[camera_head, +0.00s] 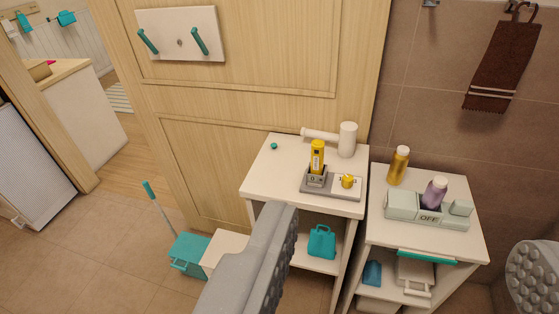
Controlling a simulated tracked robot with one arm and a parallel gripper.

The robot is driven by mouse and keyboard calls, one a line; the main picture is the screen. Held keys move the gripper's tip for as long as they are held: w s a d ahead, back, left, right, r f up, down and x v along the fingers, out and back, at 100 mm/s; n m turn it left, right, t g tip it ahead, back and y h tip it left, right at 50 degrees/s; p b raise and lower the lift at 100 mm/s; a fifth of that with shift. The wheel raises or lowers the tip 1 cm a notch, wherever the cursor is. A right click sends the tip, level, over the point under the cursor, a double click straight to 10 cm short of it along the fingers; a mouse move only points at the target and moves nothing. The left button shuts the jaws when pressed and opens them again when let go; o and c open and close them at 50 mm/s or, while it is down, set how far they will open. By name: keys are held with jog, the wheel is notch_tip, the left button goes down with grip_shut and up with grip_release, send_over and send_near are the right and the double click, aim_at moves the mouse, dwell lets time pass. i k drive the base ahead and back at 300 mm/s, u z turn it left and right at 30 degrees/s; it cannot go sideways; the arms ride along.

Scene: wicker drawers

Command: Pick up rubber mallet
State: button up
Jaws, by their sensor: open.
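The rubber mallet (347,139) looks white. It lies at the back right of the left small white cabinet's top (262,180), with its head on the right and its handle pointing left. My gripper (405,240) is open and empty, with its grey studded fingers wide apart in the foreground. The left finger covers part of the left cabinet's front; the right finger is cut off by the right edge. The mallet stands beyond the fingers and apart from them.
A grey tray (345,193) with yellow items sits just in front of the mallet. A small teal knob (274,146) lies left of it. The right cabinet holds a gold bottle (398,166) and a pale tray with a purple bottle (435,192). A wooden door (260,60) stands close behind.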

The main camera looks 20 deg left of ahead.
aim_at(346, 140)
jog(key=z, duration=0.2)
jog(key=i, duration=1.1)
jog(key=z, duration=0.35)
jog(key=i, duration=0.8)
jog(key=u, duration=0.05)
